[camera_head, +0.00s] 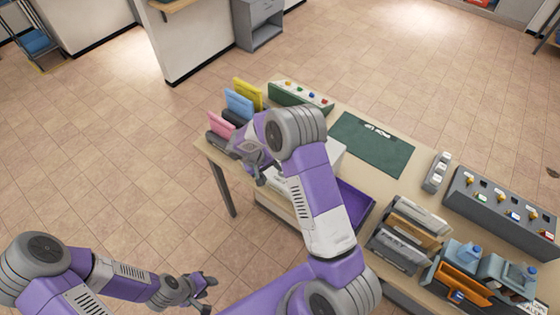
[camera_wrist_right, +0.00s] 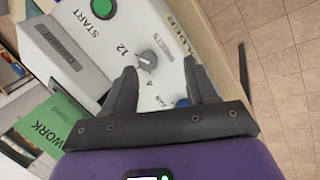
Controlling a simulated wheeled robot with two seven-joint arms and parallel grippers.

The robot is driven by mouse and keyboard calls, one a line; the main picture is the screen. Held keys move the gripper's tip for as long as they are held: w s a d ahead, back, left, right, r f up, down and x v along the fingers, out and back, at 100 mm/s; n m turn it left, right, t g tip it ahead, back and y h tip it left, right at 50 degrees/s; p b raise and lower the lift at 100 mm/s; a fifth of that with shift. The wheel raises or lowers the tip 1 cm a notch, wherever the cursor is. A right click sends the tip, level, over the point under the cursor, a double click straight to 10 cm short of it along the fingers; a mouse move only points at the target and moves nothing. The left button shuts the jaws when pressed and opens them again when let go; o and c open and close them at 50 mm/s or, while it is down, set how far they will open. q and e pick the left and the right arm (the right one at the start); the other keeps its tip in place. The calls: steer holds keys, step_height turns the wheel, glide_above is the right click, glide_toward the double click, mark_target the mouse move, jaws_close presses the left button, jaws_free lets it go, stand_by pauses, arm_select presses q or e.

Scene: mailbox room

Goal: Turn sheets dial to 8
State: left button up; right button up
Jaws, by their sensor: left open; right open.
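The grey dial (camera_wrist_right: 147,58) sits on a white panel (camera_wrist_right: 128,20) in the right wrist view. A printed 12 is just left of it and a smaller number, perhaps 4, is below it. I cannot tell which number its pointer marks. My right gripper (camera_wrist_right: 161,75) is open, its fingertips on either side of the dial and seemingly just short of it. In the head view my right gripper (camera_head: 262,165) is over the near left part of the table, and my arm hides the dial. My left gripper (camera_head: 203,292) is open and empty over the floor.
A green START button (camera_wrist_right: 103,7) is above the dial, and a blue button (camera_wrist_right: 182,102) is partly behind a finger. A green mat (camera_head: 370,145), coloured folders (camera_head: 240,103), a purple tray (camera_head: 355,203) and a grey switch box (camera_head: 505,210) stand on the table.

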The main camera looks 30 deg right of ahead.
mark_target(280, 174)
steer(key=shift+h, duration=0.3)
steer(key=d+f, duration=0.2)
steer(key=d+f+p, duration=0.1)
steer(key=d+f, duration=0.1)
steer(key=shift+w+d+f+p, duration=0.2)
steer(key=shift+f+p, duration=0.1)
steer(key=shift+f, duration=0.05)
steer(key=c, duration=1)
steer(key=shift+c, duration=0.2)
